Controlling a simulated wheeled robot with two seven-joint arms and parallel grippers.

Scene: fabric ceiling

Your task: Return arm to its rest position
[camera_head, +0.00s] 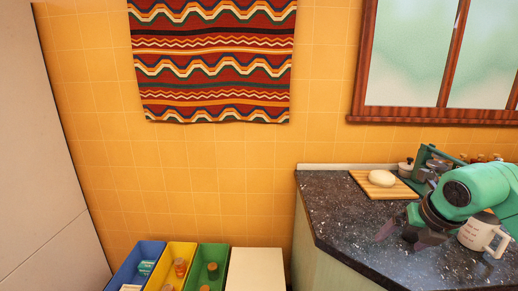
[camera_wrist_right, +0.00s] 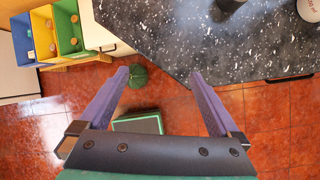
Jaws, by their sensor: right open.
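My right arm, green with a dark wrist, comes in from the right in the head view. Its gripper (camera_head: 402,236) hangs over the dark speckled counter (camera_head: 345,225), near the counter's front edge. In the right wrist view the gripper (camera_wrist_right: 158,76) has its two purple fingers spread apart with nothing between them. Below the fingers there is the counter's edge and the red tiled floor. My left arm and gripper are not in view.
A white mug (camera_head: 478,234) stands close to the right gripper. A cutting board (camera_head: 372,190) with a pale round item (camera_head: 382,178) lies behind it, beside a green rack (camera_head: 428,158). Blue (camera_head: 126,268), yellow (camera_head: 172,258) and green (camera_head: 218,254) bins stand at lower left.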

